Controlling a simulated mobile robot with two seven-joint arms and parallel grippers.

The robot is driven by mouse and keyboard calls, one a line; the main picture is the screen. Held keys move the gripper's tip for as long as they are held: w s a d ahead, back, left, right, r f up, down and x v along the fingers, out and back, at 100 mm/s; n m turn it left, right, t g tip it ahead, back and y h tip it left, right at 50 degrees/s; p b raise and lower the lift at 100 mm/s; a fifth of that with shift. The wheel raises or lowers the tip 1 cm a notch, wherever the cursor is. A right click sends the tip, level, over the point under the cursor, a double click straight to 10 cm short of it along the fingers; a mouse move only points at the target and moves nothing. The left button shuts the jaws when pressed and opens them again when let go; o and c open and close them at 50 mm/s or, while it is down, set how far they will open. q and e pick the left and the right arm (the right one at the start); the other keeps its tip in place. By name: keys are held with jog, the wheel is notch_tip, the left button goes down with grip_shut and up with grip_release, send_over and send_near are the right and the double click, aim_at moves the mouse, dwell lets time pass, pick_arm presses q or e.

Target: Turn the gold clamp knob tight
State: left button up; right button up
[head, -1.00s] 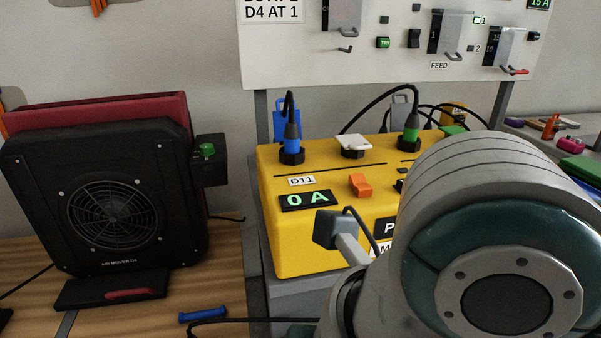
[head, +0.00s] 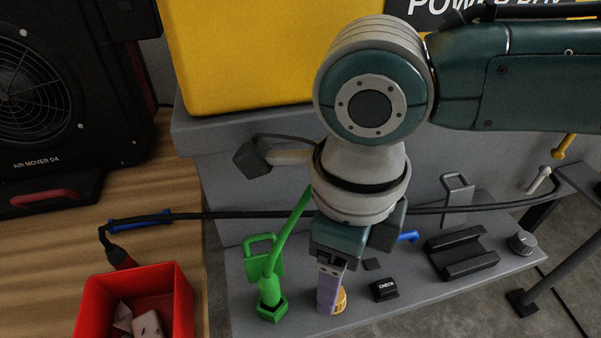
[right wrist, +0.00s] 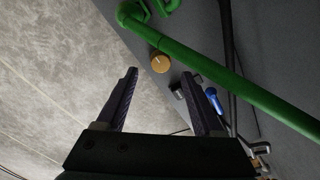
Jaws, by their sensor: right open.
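The gold clamp knob (head: 341,299) sits on the grey ledge (head: 415,293) below the yellow box, partly hidden behind my right gripper in the head view. In the right wrist view the round gold knob (right wrist: 160,63) shows with a light mark on its top, ahead of the space between the fingertips. My right gripper (head: 328,305) points down with its purple fingers close to the knob. In the right wrist view the right gripper (right wrist: 160,75) is open and its fingers stand apart. Nothing is held between them. My left gripper is not in view.
A black CHECK block (head: 384,290), a black cradle (head: 462,252) and a grey knob (head: 522,243) lie to the right. A red bin (head: 134,300) stands on the wooden table at left.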

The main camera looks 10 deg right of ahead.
notch_tip(320, 180, down, 5)
jog(key=shift+r+b, duration=0.1)
jog(key=shift+b, duration=0.7)
jog(key=shift+c, duration=0.4)
jog(key=shift+w, duration=0.1)
grip_shut()
